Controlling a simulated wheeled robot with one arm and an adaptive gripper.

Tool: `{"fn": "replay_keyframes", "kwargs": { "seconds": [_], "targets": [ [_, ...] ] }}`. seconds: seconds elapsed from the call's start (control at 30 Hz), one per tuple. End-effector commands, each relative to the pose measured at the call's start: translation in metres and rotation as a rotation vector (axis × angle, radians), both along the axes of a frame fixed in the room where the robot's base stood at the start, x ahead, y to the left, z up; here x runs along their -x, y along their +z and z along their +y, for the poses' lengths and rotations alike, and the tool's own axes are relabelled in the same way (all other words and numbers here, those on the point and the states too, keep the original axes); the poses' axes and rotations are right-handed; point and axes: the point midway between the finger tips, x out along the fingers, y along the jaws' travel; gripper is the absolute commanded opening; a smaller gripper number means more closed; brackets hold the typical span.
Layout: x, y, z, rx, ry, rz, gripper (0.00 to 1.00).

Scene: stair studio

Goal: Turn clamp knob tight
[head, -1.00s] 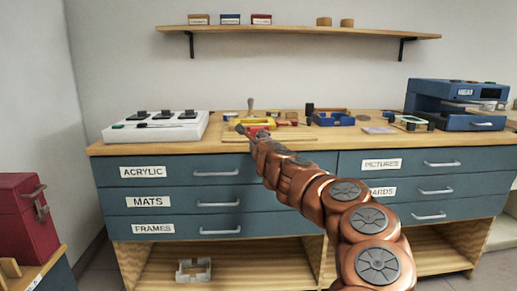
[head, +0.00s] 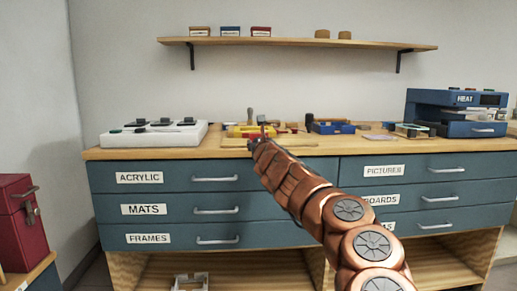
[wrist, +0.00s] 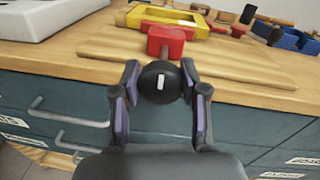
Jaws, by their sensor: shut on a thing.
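The clamp's round black knob (wrist: 158,83) faces me in the wrist view, with a white mark standing upright on its face. My gripper (wrist: 161,78) has one finger on each side of the knob and is shut on it. The red clamp body (wrist: 170,38) is just behind the knob, at the front edge of a wooden board (wrist: 230,70) on the bench. A yellow frame (wrist: 195,29) lies behind the clamp. In the head view my arm reaches to the bench edge, and my gripper and the knob are mostly hidden or too small to make out.
A blue tray (head: 333,127) lies right of the board. A white unit with black controls (head: 150,134) stands on the left of the bench and a blue heat press (head: 455,112) on the right. Drawer handles (head: 215,179) stick out below the bench top.

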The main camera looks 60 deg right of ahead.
Motion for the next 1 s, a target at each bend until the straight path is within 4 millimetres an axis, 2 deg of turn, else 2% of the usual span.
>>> {"fn": "replay_keyframes", "kwargs": {
  "seconds": [0.53,0.57,0.8,1.0],
  "targets": [
    [0.0023,-0.0001,-0.0022,-0.018,-0.006,-0.021,0.09],
    [0.0022,0.0,-0.0021,-0.018,-0.006,-0.022,0.44],
    [0.0009,0.0002,-0.0009,-0.017,-0.003,-0.021,0.69],
    [0.0001,0.0002,-0.0003,-0.016,-0.001,-0.02,0.7]
  ]
}}
